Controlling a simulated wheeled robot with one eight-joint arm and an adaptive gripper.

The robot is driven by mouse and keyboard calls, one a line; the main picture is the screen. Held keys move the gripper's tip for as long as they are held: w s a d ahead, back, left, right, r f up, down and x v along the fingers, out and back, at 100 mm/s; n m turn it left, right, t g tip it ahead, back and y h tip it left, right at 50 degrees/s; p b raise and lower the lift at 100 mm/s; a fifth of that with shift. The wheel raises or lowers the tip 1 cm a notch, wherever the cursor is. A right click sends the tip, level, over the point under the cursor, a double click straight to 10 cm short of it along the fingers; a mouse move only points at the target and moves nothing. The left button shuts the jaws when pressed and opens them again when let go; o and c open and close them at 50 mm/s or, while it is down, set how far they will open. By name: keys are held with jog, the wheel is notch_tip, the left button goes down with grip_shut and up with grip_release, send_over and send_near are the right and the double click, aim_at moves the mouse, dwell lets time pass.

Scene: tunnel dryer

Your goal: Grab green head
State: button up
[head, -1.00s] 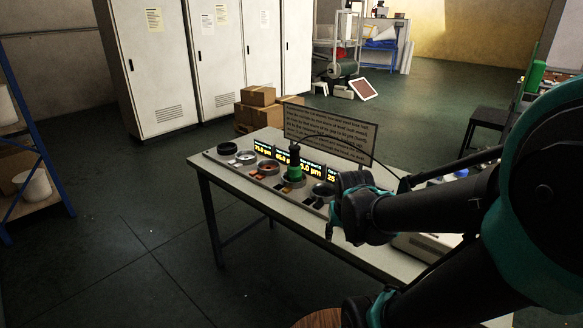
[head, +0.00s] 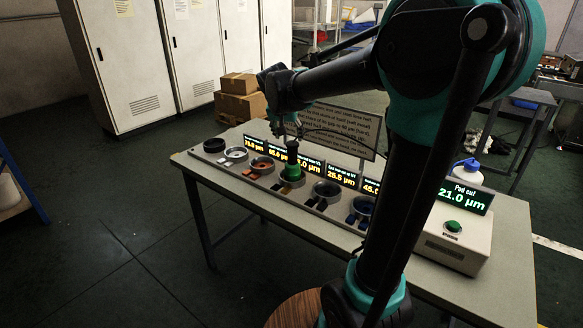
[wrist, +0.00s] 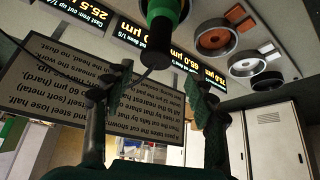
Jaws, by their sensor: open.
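The green head (head: 292,171) stands upright in a holder in the row on the table, with a dark stem on top. In the wrist view, which is upside down, the green head (wrist: 163,10) is cut off at the top edge. My gripper (head: 286,128) is above the green head in the head view. In the wrist view my gripper (wrist: 160,82) has its two fingers apart with nothing between them. The stem end shows just beyond the fingertips. I cannot tell the exact gap.
The table (head: 225,185) carries a row of round holders, lit displays (head: 341,174) and a sign (head: 345,130) behind them. A box with a green button (head: 452,227) and a white bottle (head: 467,171) stand at right. Cardboard boxes (head: 240,98) and cabinets are behind.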

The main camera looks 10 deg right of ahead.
aim_at(291, 143)
jog(key=x, duration=0.6)
jog(key=shift+d+f, duration=0.1)
jog(key=shift+f, duration=0.05)
jog(key=shift+s+f+x, duration=0.1)
jog(key=shift+s+x, duration=0.05)
jog(key=shift+x, duration=0.75)
jog(key=shift+s+f+x, duration=0.1)
jog(key=shift+s+x, duration=0.05)
jog(key=shift+x, duration=0.75)
jog(key=shift+s+f+x, duration=0.1)
jog(key=shift+s+x, duration=0.05)
jog(key=shift+x, duration=0.75)
jog(key=shift+d+r, duration=0.1)
grip_shut()
